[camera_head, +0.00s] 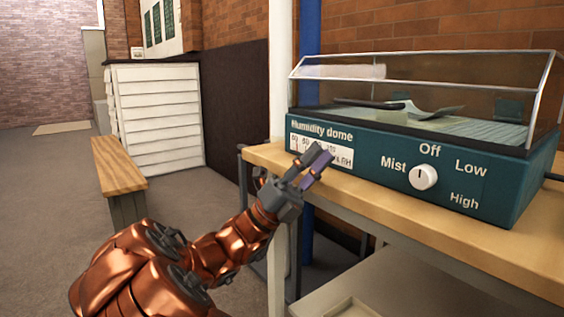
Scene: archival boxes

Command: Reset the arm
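My copper-coloured arm (235,243) rises from the bottom left and reaches up to the right. My gripper (318,163) is at its end, in front of the left part of the humidity dome (375,190) and above the table's edge. Its two fingers show a gap between them, and nothing is seen held there. I cannot tell whether the gripper touches the dome's front panel.
The dome stands on a wooden table (440,245) with a lower shelf (385,290). Its dial (423,177) points up towards Off. A wooden bench (118,165) and a white slatted cabinet (155,118) stand at left. Grey floor (55,190) is open there.

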